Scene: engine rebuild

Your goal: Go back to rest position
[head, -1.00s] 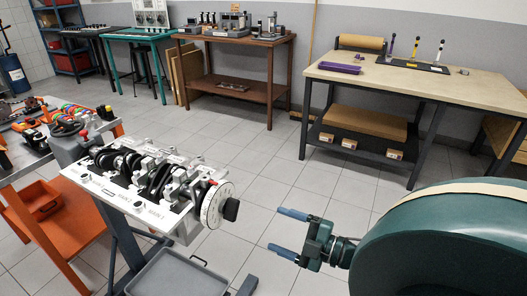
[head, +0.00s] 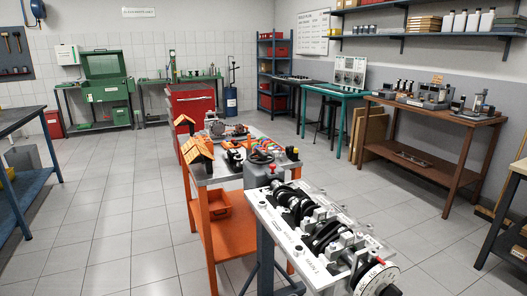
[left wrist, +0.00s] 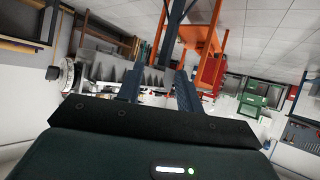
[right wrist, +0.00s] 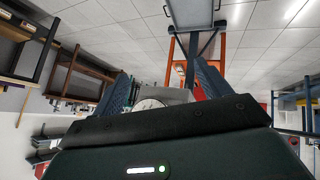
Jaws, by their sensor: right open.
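Neither gripper shows in the head view. In the left wrist view my left gripper (left wrist: 162,82) has its two fingers apart, with nothing seen held between them. In the right wrist view my right gripper (right wrist: 163,85) has its fingers wide apart and empty. The engine block with its crankshaft (head: 318,228) sits on a stand at the lower right of the head view, with a round graduated wheel (head: 377,279) at its near end. The wheel shows in the background of the left wrist view (left wrist: 68,75) and partly between the fingers in the right wrist view (right wrist: 150,104).
An orange cart (head: 212,235) with tools on top stands behind the engine. A red cabinet (head: 190,108), a green parts washer (head: 106,90) and a brown bench (head: 420,120) stand farther back. A blue table (head: 22,120) is at left. The tiled floor (head: 110,220) at left is clear.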

